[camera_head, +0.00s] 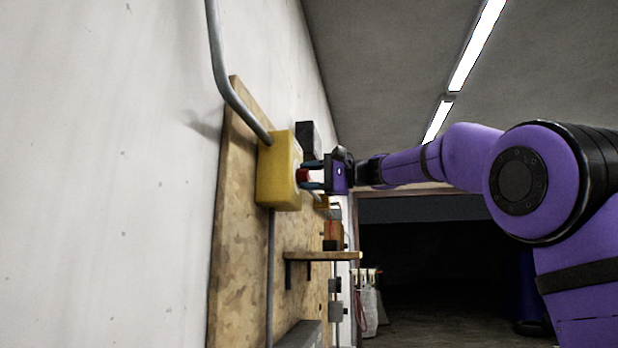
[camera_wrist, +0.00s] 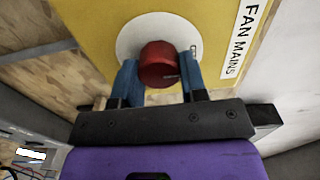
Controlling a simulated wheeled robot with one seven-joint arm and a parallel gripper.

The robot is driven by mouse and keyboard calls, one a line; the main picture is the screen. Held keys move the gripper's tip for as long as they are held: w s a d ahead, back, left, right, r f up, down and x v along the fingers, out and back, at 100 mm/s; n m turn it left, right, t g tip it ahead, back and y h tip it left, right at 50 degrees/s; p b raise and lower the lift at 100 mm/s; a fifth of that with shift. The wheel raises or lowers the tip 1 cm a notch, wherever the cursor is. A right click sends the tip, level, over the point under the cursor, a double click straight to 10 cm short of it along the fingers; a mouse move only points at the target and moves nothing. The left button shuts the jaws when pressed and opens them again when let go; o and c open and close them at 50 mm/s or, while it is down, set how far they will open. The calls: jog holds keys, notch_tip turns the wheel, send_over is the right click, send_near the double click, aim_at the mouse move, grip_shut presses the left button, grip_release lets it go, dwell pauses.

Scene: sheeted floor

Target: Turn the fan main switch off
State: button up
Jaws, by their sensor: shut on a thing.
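The fan main switch is a yellow box (camera_head: 275,185) on a wooden board on the left wall. In the wrist view the yellow box (camera_wrist: 95,25) carries a white label (camera_wrist: 246,35) reading "FAN MAINS". Its red round knob (camera_wrist: 158,62) sits on a white disc (camera_wrist: 131,40). The red knob also shows small in the head view (camera_head: 302,175). My gripper (camera_wrist: 160,72) has its blue fingers on either side of the knob and is shut on it. A small mark on the disc is too small to read, so the switch position cannot be told.
A grey conduit (camera_head: 216,55) enters the box from above, and another runs below. A dark box (camera_head: 307,136) is fixed just beyond it. A wooden shelf (camera_head: 322,255) juts out lower on the board (camera_head: 235,230). The space right of the board, below my arm, looks open.

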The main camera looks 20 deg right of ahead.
jog(key=shift+f, duration=0.1)
jog(key=o, duration=0.9)
jog(key=shift+d, duration=0.1)
jog(key=v, duration=1)
jog(key=shift+s+d, duration=0.2)
jog(key=shift+d, duration=0.05)
